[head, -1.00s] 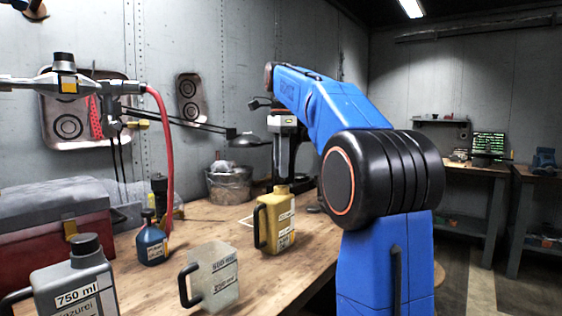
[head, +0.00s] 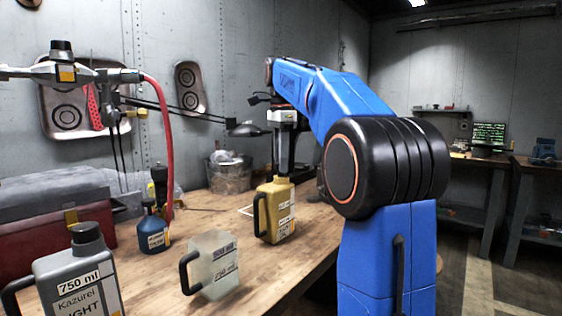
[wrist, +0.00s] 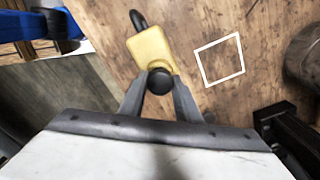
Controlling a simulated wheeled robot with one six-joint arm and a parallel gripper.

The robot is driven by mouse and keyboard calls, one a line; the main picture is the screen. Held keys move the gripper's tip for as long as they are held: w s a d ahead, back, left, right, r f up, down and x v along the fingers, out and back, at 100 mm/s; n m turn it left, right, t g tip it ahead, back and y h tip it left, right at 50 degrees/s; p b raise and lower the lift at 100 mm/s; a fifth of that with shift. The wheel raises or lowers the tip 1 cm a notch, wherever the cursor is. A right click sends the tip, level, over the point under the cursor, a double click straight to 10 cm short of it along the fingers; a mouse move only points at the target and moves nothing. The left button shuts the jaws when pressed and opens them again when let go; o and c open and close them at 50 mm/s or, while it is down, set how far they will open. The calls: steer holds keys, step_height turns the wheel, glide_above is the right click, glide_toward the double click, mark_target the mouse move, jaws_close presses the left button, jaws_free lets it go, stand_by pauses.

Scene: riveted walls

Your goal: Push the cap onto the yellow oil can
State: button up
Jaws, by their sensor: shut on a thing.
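The yellow oil can (head: 274,212) stands upright on the wooden bench, its dark handle to the left in the head view. It also shows in the wrist view (wrist: 150,47), seen from above. My gripper (wrist: 160,88) is shut on a round dark cap (wrist: 159,80), one finger on each side. The cap hides the can's neck in the wrist view, over the end of the can nearest my gripper. In the head view my gripper (head: 284,172) points straight down at the can's top. Whether the cap touches the neck cannot be told.
A translucent jug (head: 213,262) and a grey 750 ml can (head: 78,280) stand nearer on the bench. A blue bottle (head: 152,235), a red toolbox (head: 50,235) and a bucket (head: 229,176) stand left and behind. A white square outline (wrist: 221,60) marks bare bench beside the can.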

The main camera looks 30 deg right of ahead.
steer(key=shift+f, duration=0.8)
steer(key=o, duration=1.2)
steer(key=shift+c, duration=0.2)
steer(key=shift+r, duration=0.1)
steer(key=shift+r, duration=2.9)
